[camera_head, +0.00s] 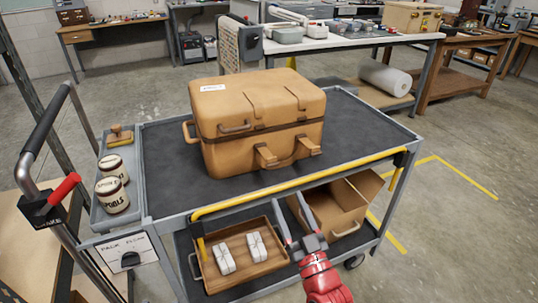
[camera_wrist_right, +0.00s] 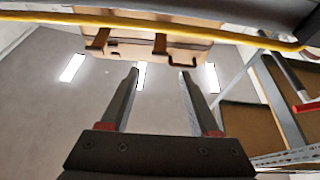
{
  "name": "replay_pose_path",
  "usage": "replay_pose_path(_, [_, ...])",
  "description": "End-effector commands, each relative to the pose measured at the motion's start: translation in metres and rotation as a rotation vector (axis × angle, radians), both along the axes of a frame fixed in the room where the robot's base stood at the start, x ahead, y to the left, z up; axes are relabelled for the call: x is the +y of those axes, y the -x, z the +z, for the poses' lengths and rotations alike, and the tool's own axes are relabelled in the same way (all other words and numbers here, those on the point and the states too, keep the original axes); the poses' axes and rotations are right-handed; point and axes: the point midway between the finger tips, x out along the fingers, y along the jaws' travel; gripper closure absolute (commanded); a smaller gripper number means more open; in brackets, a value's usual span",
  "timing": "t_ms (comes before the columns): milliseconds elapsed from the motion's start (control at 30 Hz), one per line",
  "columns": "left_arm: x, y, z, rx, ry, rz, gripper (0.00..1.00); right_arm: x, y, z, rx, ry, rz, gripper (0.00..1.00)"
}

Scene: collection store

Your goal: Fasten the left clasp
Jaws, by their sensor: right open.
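The tan case (camera_head: 258,110) stands on the cart top with its lid down. Its left clasp (camera_head: 266,156) and right clasp (camera_head: 309,146) stick out from the front below the seam, apart from the lid. A carry handle hangs between them. My right gripper (camera_head: 287,203) is open and empty, in front of and below the clasps, near the yellow rail. In the right wrist view, which is upside down, the open fingers (camera_wrist_right: 159,72) point toward the case (camera_wrist_right: 130,48), with the left clasp (camera_wrist_right: 160,43) beyond them. My left gripper is out of view.
The yellow rail (camera_head: 300,181) runs along the cart's front edge. Below are a wooden tray (camera_head: 276,273) with two white bundles and an open box (camera_head: 345,205). Two labelled jars (camera_head: 112,195) and a stamp (camera_head: 120,134) sit in the left side tray. The cart top right of the case is clear.

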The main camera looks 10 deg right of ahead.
Motion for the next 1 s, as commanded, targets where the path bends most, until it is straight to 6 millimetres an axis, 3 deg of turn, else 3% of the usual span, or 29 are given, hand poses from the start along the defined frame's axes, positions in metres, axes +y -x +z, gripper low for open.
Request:
replay_pose_path(600, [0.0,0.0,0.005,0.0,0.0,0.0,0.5,0.031,-0.111,0.049,-0.001,-0.003,0.0,0.38])
replay_pose_path(800, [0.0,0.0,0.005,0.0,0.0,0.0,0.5,0.037,-0.133,0.057,0.0,-0.004,-0.001,0.38])
replay_pose_path(1000, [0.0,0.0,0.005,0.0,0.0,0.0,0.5,0.04,-0.139,0.06,0.0,-0.002,0.0,0.38])
